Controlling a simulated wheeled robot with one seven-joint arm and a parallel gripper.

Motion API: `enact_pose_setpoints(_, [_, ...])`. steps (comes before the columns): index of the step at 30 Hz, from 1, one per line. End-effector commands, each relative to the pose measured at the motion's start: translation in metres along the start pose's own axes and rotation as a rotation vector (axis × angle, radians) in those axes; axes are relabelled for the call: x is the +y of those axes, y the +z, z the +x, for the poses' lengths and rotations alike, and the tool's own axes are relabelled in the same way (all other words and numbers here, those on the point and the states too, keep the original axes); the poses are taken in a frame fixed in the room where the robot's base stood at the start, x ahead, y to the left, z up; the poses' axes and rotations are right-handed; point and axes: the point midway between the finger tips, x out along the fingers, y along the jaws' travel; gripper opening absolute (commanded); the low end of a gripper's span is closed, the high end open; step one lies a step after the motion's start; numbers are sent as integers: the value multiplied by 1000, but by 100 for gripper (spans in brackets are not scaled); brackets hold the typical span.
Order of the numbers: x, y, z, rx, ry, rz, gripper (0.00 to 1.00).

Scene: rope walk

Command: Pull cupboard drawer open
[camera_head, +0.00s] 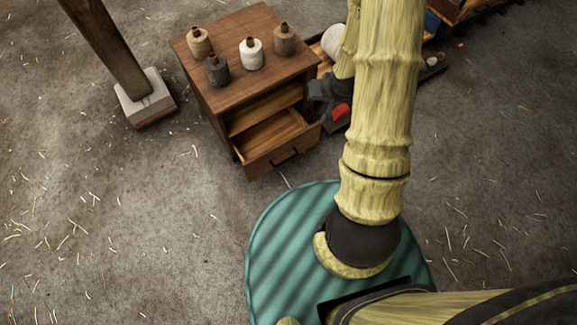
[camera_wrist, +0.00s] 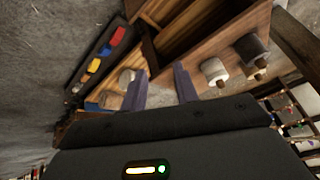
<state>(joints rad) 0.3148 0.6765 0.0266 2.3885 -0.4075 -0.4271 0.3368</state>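The wooden cupboard (camera_head: 212,95) stands at the upper middle of the head view, with several spools on its top. Its front shows an open gap, and below it a drawer (camera_head: 262,146) juts out, showing its inside and a dark handle (camera_head: 286,157). My gripper (camera_head: 322,90) is to the right of the cupboard, partly hidden by my arm. In the wrist view, my gripper's two fingers (camera_wrist: 160,88) are apart, with nothing seen held between them. The cupboard (camera_wrist: 205,50) lies beyond the fingers there, drawer parts towards the top.
A wooden post on a pale block (camera_head: 146,98) stands left of the cupboard. A dark tray with coloured items (camera_wrist: 97,62) lies on the floor beside it. A white spool (camera_head: 333,40) is behind my arm. The straw-strewn floor at the left is mostly clear.

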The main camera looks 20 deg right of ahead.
Motion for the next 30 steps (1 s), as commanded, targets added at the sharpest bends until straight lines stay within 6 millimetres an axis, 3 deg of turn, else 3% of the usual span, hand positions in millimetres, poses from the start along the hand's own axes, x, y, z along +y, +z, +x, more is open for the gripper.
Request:
enact_pose_setpoints(1, [10, 18, 38, 5, -20, 26, 30])
enact_pose_setpoints(12, [43, 98, 198, 110, -236, 249, 30])
enact_pose_setpoints(21, [59, 179, 303, 197, -455, 513, 30])
enact_pose_setpoints(30, [67, 266, 380, 300, -695, 840, 30])
